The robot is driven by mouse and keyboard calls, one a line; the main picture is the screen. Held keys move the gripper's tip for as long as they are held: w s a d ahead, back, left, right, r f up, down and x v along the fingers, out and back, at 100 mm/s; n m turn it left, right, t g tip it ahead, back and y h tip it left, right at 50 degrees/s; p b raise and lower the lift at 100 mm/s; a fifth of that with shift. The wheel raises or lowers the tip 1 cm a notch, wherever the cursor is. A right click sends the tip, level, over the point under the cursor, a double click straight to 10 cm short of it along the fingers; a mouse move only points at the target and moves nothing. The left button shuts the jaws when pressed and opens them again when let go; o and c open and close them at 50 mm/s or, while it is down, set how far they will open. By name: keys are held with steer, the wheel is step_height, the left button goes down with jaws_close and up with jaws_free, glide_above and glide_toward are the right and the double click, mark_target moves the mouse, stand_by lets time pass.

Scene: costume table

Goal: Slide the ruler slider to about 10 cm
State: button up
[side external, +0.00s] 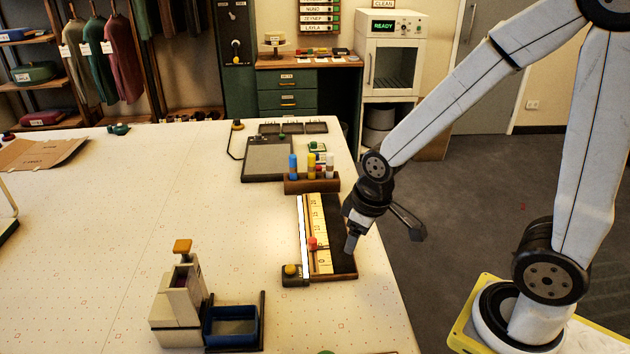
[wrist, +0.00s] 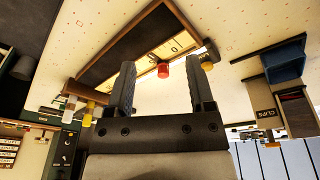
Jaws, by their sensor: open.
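The ruler (side external: 318,222) lies on the table as a pale scale strip in a dark wooden frame. Its red slider knob (side external: 313,243) sits toward the near end of the scale. My gripper (side external: 351,243) is just right of the ruler, over the frame's dark panel, pointing down. In the wrist view my gripper (wrist: 160,80) is open, with its two fingers apart and empty. The red slider knob (wrist: 164,70) shows beyond the fingertips, apart from them. The ruler numbers are too small to read surely.
A yellow knob on a small box (side external: 291,271) stands at the ruler's near left corner. A rack of coloured bottles (side external: 312,183) stands at its far end. A beige device (side external: 178,306) and a blue bin (side external: 231,327) stand at the front left. The table's middle is clear.

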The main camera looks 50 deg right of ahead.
mark_target(312, 240)
steer(key=w+n, duration=0.3)
steer(key=n, duration=0.2)
steer(key=w+r+n+g, duration=0.1)
steer(key=w+n, duration=0.3)
steer(key=n, duration=0.1)
steer(key=w+a+n+g, duration=0.1)
steer(key=w+n, duration=0.2)
steer(key=n, duration=0.2)
steer(key=shift+w+r+n, duration=0.15)
steer(key=shift+r+n, duration=0.2)
steer(key=shift+n, duration=0.05)
steer(key=shift+f, duration=0.1)
steer(key=shift+f, duration=3.8)
jaws_close()
